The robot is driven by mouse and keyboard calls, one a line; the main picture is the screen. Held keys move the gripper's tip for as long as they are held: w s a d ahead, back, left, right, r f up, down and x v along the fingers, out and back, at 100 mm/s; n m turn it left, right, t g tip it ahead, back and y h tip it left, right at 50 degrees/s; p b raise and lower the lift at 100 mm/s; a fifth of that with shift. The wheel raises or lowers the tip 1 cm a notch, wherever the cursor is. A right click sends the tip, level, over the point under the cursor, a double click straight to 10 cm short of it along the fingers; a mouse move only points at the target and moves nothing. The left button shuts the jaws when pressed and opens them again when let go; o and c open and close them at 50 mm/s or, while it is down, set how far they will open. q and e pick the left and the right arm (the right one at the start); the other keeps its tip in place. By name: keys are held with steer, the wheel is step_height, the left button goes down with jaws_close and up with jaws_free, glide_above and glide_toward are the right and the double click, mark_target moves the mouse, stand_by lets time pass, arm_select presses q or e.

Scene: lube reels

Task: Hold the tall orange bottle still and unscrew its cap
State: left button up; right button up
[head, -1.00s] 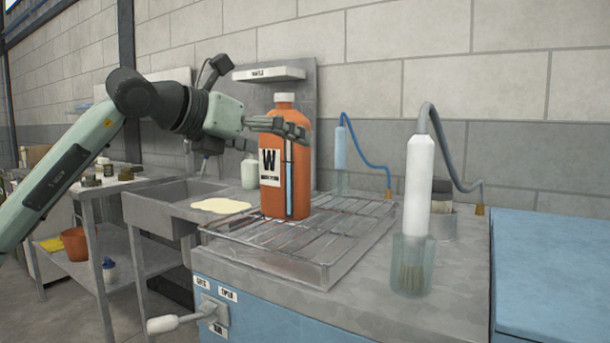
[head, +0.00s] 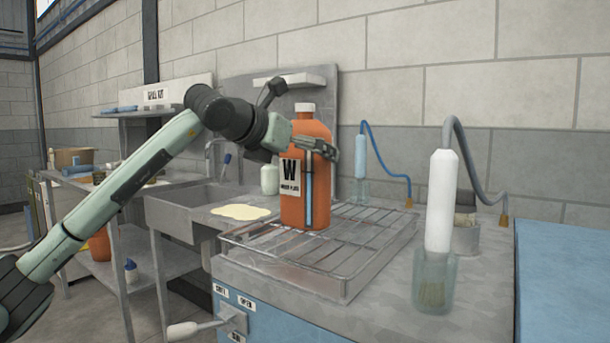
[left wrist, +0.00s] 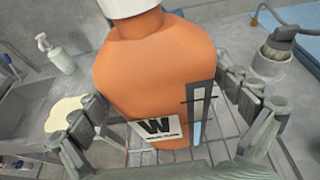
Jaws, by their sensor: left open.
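The tall orange bottle (head: 306,195) stands upright on a wire rack, with a white cap (head: 305,107) on top and a W label on its front. In the left wrist view the bottle (left wrist: 155,75) fills the middle, and the lower part of its white cap (left wrist: 130,6) shows at the top edge. My left gripper (head: 318,148) is open at the bottle's upper body. In the left wrist view the fingers of my left gripper (left wrist: 170,115) stand on both sides of the bottle. I cannot tell whether they touch it. My right gripper is not in view.
The wire rack (head: 345,255) sits in a tray on the counter. A white brush-like tool in a clear jar (head: 435,280) stands at right, with a hose behind. A soap bottle (head: 270,179) and a pale puddle (head: 241,212) are left of the bottle. A lever (head: 195,328) sticks out in front.

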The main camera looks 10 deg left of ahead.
arm_select(q)
steer(key=shift+c, duration=0.6)
steer(key=c, duration=1.4)
steer(key=shift+r, duration=0.15)
steer(key=shift+c, duration=0.6)
steer(key=shift+r, duration=0.1)
